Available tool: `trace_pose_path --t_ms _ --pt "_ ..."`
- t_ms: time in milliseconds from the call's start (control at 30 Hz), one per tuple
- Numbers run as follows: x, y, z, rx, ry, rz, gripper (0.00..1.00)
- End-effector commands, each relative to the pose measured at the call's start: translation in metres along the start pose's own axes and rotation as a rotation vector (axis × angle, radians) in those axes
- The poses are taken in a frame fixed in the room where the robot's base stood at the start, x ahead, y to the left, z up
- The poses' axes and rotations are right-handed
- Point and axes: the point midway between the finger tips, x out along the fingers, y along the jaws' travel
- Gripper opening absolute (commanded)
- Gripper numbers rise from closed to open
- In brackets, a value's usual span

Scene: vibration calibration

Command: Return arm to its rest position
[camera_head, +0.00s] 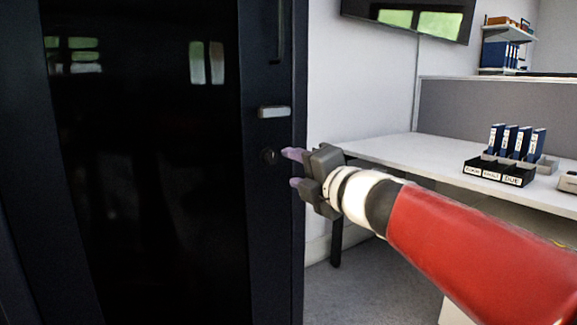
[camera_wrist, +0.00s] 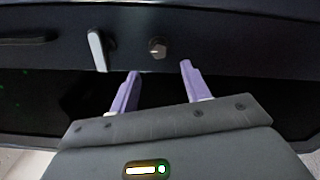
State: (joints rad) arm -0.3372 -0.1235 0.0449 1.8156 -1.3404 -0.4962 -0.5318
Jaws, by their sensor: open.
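My gripper (camera_head: 293,168) is at the end of my red arm, in front of the edge of a dark glossy cabinet door (camera_head: 150,180). In the wrist view my gripper (camera_wrist: 157,82) shows two purple fingers spread apart with nothing between them. A round knob or lock (camera_head: 268,156) on the door frame is just left of the fingertips. It also shows in the wrist view (camera_wrist: 156,47), ahead of the gap between the fingers. A light handle (camera_head: 273,112) is above the knob. The fingers look apart from both, though the exact distance is hard to tell.
A white desk (camera_head: 400,152) stands behind my arm on the right. It holds a black organizer (camera_head: 500,172) with several blue binders (camera_head: 518,140). A grey partition (camera_head: 480,110), wall shelf (camera_head: 508,35) and screen (camera_head: 415,18) are further back. Grey floor (camera_head: 375,270) shows below.

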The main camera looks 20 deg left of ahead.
Motion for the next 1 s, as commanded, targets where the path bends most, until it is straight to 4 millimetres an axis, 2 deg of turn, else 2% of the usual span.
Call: trace_pose_path --t_ms 300,367,467,567,600,667,733,800,867,900,1000 --pt "-0.003 0.000 0.002 0.008 -0.010 -0.001 0.47" --pt "-0.009 0.001 0.010 0.038 -0.045 -0.006 0.47" --pt "-0.034 -0.003 0.039 0.173 -0.191 -0.030 0.47" --pt "-0.083 -0.021 0.077 0.409 -0.425 -0.071 0.47" --pt "-0.108 -0.033 0.089 0.523 -0.529 -0.089 0.47" --pt "-0.147 -0.055 0.101 0.699 -0.683 -0.118 0.47" --pt "-0.193 -0.084 0.103 0.904 -0.851 -0.153 0.47" --pt "-0.237 -0.114 0.093 1.111 -1.007 -0.188 0.47" --pt "-0.271 -0.138 0.076 1.288 -1.128 -0.221 0.47" --pt "-0.291 -0.153 0.061 1.399 -1.201 -0.244 0.47" --pt "-0.329 -0.182 0.020 1.648 -1.346 -0.302 0.47"
